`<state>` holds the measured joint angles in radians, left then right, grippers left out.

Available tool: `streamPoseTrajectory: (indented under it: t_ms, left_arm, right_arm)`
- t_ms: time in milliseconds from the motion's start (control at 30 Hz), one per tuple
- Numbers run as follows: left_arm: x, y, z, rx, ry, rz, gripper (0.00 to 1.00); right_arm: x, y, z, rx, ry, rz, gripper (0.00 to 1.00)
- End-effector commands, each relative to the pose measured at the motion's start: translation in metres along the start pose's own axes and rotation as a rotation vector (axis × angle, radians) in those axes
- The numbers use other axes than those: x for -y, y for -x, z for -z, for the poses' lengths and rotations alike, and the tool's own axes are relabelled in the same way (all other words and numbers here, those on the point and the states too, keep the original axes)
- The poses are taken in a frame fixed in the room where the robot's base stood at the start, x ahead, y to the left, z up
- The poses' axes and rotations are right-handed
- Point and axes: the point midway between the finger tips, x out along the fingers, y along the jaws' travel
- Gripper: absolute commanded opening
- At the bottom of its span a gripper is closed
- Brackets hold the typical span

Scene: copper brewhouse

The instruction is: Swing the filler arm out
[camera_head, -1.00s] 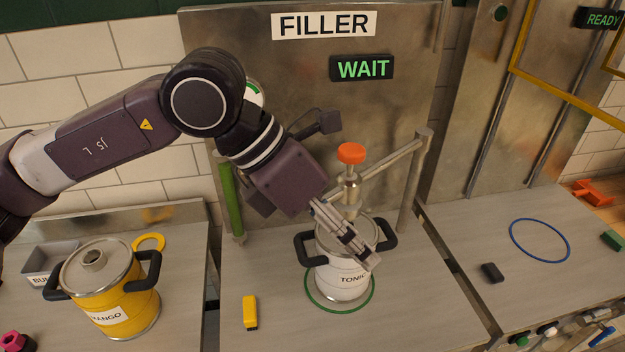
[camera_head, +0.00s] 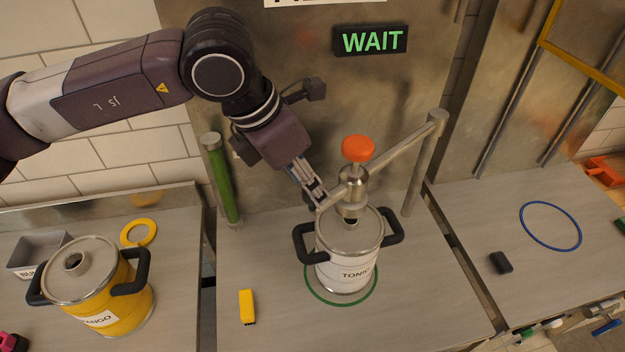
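The filler arm (camera_head: 394,152) is a metal bar running from a post on the right to a filling head (camera_head: 352,187) with an orange knob (camera_head: 358,148). The head sits over the lid opening of the white TONIC keg (camera_head: 345,272), which stands inside a green ring (camera_head: 371,299). My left gripper (camera_head: 318,202) is at the left side of the filling head, by the free end of the arm. Its fingers look close together, and whether they hold the arm end is unclear. My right gripper is not in view.
A sign (camera_head: 370,40) reads WAIT. A green post (camera_head: 224,184) stands left of the keg. A yellow MANGO keg (camera_head: 98,290), grey bin (camera_head: 36,255) and yellow ring (camera_head: 138,232) are at left. A yellow block (camera_head: 247,306) lies on the counter. The right counter has a blue ring (camera_head: 524,234) and dark block (camera_head: 500,262).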

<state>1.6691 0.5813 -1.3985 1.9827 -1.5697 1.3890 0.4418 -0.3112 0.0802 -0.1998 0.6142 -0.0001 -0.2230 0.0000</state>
Motion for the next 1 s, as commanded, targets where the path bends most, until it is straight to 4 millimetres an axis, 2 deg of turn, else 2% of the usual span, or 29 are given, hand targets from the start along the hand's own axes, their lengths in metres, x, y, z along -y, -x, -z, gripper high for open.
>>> streamPoseTrajectory:
  t_ms: [67,167,400,533,900,1000]
  left_arm:
    - [0.001,-0.01,0.0,-0.003,0.001,0.002,0.41]
    - [0.0,-0.02,0.0,-0.001,0.001,0.002,0.41]
    - [0.0,-0.029,0.0,0.001,0.0,0.001,0.41]
    - [0.0,-0.029,0.0,0.001,0.0,0.001,0.41]
    - [0.0,-0.029,0.0,0.001,0.0,0.001,0.01]
    - [0.0,-0.029,0.0,0.001,0.0,0.0,0.0]
  right_arm:
    - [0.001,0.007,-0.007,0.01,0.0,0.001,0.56]
    - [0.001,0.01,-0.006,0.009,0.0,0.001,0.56]
    - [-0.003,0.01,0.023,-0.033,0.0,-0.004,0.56]
    - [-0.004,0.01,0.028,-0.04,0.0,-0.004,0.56]
    - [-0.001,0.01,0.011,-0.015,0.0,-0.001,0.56]
    - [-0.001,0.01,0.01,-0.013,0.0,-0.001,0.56]
